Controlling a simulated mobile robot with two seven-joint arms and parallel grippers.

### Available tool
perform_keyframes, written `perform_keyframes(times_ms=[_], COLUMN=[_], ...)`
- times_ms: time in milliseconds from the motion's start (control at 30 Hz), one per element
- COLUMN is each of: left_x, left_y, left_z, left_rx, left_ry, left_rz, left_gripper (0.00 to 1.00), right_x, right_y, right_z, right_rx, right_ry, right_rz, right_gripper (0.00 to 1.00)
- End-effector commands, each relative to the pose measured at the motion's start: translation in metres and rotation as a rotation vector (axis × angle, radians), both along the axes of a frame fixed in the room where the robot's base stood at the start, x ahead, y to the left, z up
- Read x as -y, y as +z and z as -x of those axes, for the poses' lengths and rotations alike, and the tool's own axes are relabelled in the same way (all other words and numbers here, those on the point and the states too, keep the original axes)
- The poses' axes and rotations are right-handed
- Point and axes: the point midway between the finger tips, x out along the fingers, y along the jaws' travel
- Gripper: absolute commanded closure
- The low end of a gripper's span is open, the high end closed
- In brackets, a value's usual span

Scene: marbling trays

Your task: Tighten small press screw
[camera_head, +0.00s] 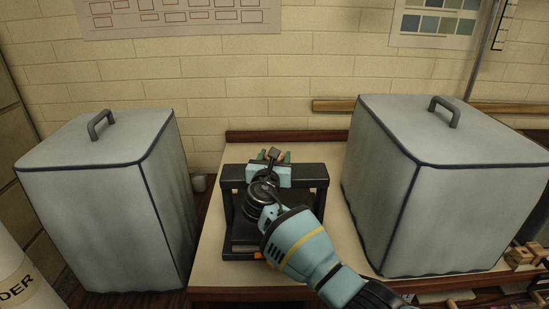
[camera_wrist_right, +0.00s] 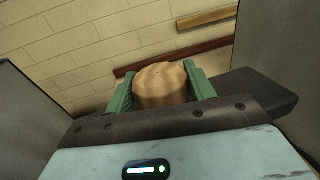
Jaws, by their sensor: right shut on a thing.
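The small press (camera_head: 232,180) is a black frame on the pale worktable, with two posts, a crossbar and a flat base. My right arm comes in from the lower right and hides much of its middle. My right gripper (camera_head: 274,155) is at the top of the press, above the crossbar. In the right wrist view its two green fingers are shut on a round, ribbed wooden knob (camera_wrist_right: 161,88), one finger on each side. This looks like the knob of the press screw; the screw below it is hidden. My left gripper is not in view.
Large grey covered boxes with handles stand on both sides, one at left (camera_head: 85,200) and one at right (camera_head: 440,200). A brick wall is behind. The pale worktable (camera_head: 215,225) has a little free room left of the press. Small wooden items (camera_head: 522,257) lie at far right.

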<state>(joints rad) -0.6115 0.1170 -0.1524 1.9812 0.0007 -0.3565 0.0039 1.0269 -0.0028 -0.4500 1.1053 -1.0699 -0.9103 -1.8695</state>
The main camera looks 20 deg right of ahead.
Motion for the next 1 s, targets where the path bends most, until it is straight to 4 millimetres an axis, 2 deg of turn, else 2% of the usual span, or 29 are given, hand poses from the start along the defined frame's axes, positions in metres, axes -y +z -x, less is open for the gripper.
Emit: perform_keyframes(times_ms=[333, 367, 500, 833, 1000], left_x=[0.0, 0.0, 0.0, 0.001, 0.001], left_y=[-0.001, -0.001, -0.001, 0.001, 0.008], left_z=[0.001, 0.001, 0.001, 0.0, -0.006], left_rx=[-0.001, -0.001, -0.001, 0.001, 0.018], left_ry=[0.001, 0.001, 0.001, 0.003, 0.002], left_rz=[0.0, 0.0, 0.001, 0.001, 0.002], left_gripper=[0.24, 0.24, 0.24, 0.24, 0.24], right_x=[0.0, 0.0, 0.0, -0.001, -0.01], right_y=[-0.001, -0.001, -0.001, 0.0, 0.003], right_z=[0.0, 0.0, 0.0, 0.002, 0.018], right_rx=[0.0, 0.0, 0.0, 0.0, 0.004], right_ry=[-0.015, -0.015, -0.015, -0.014, -0.012], right_rz=[-0.001, -0.001, -0.001, 0.0, -0.001], right_gripper=[0.69, 0.44, 0.25, 0.25, 0.25])
